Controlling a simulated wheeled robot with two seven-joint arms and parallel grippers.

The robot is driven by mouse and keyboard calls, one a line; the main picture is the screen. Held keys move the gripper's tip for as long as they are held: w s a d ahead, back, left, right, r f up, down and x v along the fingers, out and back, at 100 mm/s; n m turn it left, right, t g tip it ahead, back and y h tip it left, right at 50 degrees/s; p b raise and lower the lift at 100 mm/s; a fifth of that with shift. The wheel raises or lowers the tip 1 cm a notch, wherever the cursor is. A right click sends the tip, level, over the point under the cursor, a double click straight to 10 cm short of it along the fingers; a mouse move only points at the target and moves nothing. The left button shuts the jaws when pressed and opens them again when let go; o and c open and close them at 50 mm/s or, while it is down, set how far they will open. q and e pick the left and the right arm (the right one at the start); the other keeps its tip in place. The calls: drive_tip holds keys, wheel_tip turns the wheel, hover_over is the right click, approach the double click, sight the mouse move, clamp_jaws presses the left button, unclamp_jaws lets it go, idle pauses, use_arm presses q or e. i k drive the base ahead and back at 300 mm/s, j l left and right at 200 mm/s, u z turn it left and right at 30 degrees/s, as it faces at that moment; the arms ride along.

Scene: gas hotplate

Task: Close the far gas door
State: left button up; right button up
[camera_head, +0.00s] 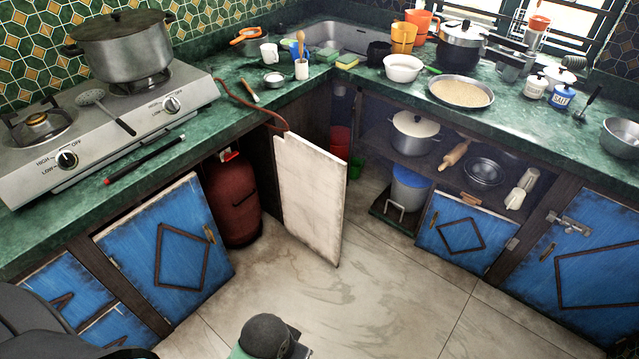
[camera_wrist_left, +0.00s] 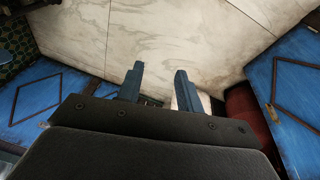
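The far gas door (camera_head: 312,198) stands swung out into the room in the head view, with its plain whitish inner face showing. The red gas cylinder (camera_head: 232,195) stands in the opening between it and the near blue gas door (camera_head: 165,250), which looks slightly ajar. In the left wrist view my left gripper (camera_wrist_left: 157,82) has its two fingers spread with nothing held between them. A whitish panel (camera_wrist_left: 189,97), likely the far door, shows beside and behind one finger, next to the red cylinder (camera_wrist_left: 245,115). I cannot tell any contact. My right gripper is not in view.
A stove (camera_head: 100,125) with a large pot (camera_head: 122,50) stands on the green counter. A low blue door (camera_head: 465,232) and open shelves with a lidded pot (camera_head: 414,135) are at the right.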

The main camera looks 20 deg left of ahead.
sight(313, 181)
drive_tip(key=i+l+u, duration=0.2)
drive_tip(key=i, duration=0.25)
drive_tip(key=i+u, duration=0.25)
drive_tip(key=i, duration=0.25)
drive_tip(key=i+l+u, duration=0.45)
drive_tip(key=l, duration=0.8)
drive_tip(key=l+u, duration=0.2)
drive_tip(key=l, duration=0.8)
